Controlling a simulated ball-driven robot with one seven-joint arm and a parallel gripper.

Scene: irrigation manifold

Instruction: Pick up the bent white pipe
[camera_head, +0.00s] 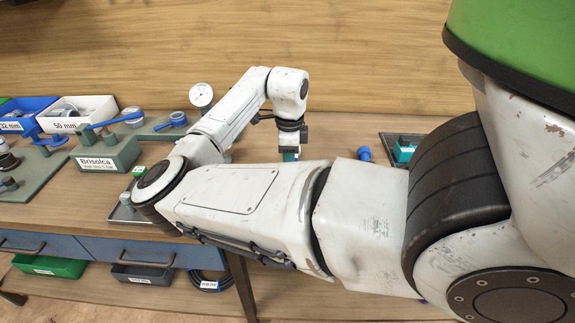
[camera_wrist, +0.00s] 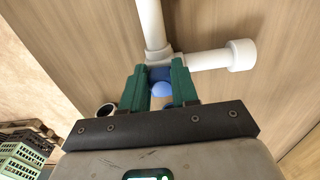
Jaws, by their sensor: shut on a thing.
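The bent white pipe (camera_wrist: 205,60) shows in the wrist view, with one straight leg running up the picture and one running right to a wider white end. My gripper (camera_wrist: 162,72) has its two green fingers shut on the pipe at its corner. A rounded blue thing (camera_wrist: 161,89) shows between the fingers; I cannot tell whether it is part of the pipe. In the head view my gripper (camera_head: 290,154) is small and points down over the bench, and I cannot make out the pipe there; my arm hides much of that area.
Left on the bench (camera_head: 340,128) are a green block labelled Brisolca (camera_head: 107,155), a white 50 mm bin (camera_head: 98,104) and a blue bin (camera_head: 40,104). A gauge (camera_head: 201,95) stands behind my arm. A blue knob (camera_head: 364,154) and dark tray (camera_head: 388,138) lie right of my gripper.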

